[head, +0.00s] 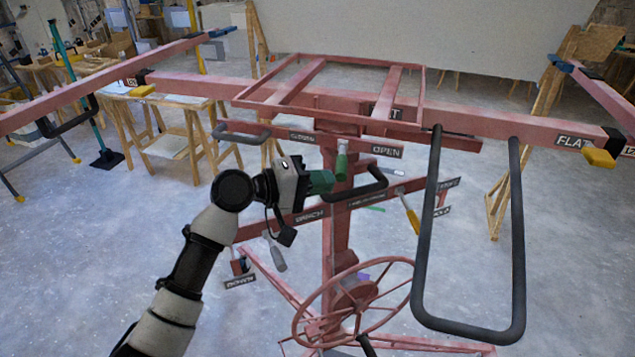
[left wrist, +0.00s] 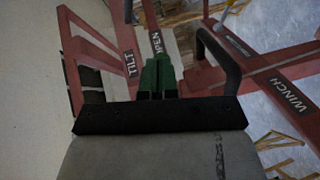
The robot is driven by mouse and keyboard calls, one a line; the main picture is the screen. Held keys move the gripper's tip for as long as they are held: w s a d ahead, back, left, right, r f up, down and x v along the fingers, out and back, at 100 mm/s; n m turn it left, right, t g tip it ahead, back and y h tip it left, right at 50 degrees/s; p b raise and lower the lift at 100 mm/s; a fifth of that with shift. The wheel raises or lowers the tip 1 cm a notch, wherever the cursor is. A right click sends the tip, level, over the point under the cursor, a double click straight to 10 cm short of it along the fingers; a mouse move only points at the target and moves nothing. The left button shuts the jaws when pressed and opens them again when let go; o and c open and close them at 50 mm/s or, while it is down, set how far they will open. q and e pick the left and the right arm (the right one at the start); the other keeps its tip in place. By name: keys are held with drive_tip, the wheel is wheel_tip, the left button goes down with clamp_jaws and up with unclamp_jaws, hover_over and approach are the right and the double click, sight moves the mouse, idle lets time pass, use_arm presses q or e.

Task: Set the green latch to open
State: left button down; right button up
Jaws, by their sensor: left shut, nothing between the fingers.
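The green latch (head: 342,165) is a short green handle hanging on the red post, below a bar. The bar has a label at the left, only partly legible, and an OPEN label (head: 387,151) at the right. The latch sits between the two labels. My left gripper (head: 328,180), with green fingers, is shut and empty, just left of the latch's lower end. I cannot tell whether they touch. The latch cannot be told apart from the fingers there. My right gripper is not in view.
A black handle (head: 375,188) projects close to the right of my left gripper. A large black loop handle (head: 519,240) hangs at the right. A red wheel (head: 405,295) is below. The WINCH bar (head: 285,223) and a yellow-handled lever (head: 411,217) are lower on the stand.

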use_arm(q)
drive_tip(key=d, duration=0.1)
drive_tip(key=s+d, duration=0.1)
drive_tip(key=d, duration=0.1)
drive_tip(key=shift+d, duration=0.3)
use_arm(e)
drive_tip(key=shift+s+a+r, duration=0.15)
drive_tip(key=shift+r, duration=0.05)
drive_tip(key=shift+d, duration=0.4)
use_arm(q)
drive_tip(key=shift+p, duration=0.3)
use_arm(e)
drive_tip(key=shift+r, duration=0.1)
